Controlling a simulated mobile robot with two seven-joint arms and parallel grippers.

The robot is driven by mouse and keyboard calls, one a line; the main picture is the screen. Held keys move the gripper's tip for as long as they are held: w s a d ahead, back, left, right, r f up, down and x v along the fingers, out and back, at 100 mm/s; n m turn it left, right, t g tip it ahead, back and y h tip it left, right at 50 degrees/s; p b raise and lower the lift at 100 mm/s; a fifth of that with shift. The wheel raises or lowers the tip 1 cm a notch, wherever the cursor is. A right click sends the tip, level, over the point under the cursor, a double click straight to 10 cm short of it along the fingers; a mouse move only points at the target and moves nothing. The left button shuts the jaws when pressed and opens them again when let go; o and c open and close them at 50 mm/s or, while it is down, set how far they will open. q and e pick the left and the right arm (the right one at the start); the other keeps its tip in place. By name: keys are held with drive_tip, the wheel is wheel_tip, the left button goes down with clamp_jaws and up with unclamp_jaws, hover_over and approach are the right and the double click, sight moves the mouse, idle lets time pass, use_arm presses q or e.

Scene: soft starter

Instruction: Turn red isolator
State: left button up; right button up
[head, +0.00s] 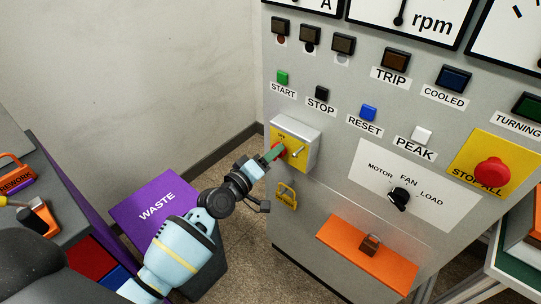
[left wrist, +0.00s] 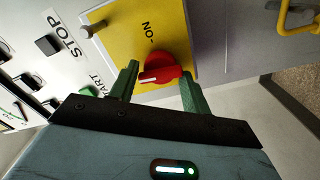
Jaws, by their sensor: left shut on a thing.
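The red isolator (left wrist: 163,68) is a round red knob with a white mark, on a yellow plate (left wrist: 115,45) marked ON. In the left wrist view its white mark points left, away from the ON label. In the head view the knob (head: 280,147) is partly hidden by my gripper, on a yellow-faced box on the grey panel. My left gripper (head: 272,153) is at the knob. In the left wrist view its green fingers (left wrist: 158,88) are on either side of the knob, shut on it. My right gripper is not in view.
A metal peg (left wrist: 93,30) sticks out of the plate beside the knob. START (head: 282,77) and STOP (head: 322,93) buttons are above. A purple WASTE bin (head: 155,205) stands lower left. An orange shelf (head: 340,236) holds a brown padlock.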

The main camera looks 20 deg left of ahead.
use_arm(q)
drive_tip(key=shift+n, duration=0.6)
drive_tip(key=o, duration=0.7)
drive_tip(key=shift+o, duration=0.2)
drive_tip(key=v, duration=0.8)
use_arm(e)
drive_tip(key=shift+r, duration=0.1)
use_arm(q)
drive_tip(key=s+d+f+m+g+y+p, duration=0.1)
drive_tip(key=s+f+m+g+p, duration=0.15)
drive_tip(key=s+f, duration=0.4)
drive_tip(key=s+d+f+m+g+y+p, duration=0.1)
drive_tip(key=s+f+m+g+p, duration=0.15)
drive_tip(key=s, duration=0.75)
drive_tip(key=s+f+m+g+y+p, duration=0.1)
drive_tip(key=s+m+p, duration=0.1)
drive_tip(key=s, duration=0.8)
drive_tip(key=s+f+m+g+y+p, duration=0.1)
drive_tip(key=s+f+m+g+p, duration=0.1)
drive_tip(key=s, duration=0.9)
drive_tip(key=shift+a+f+m+p, duration=0.25)
drive_tip(key=shift+a+m+p, duration=0.2)
drive_tip(key=shift+m, duration=0.55)
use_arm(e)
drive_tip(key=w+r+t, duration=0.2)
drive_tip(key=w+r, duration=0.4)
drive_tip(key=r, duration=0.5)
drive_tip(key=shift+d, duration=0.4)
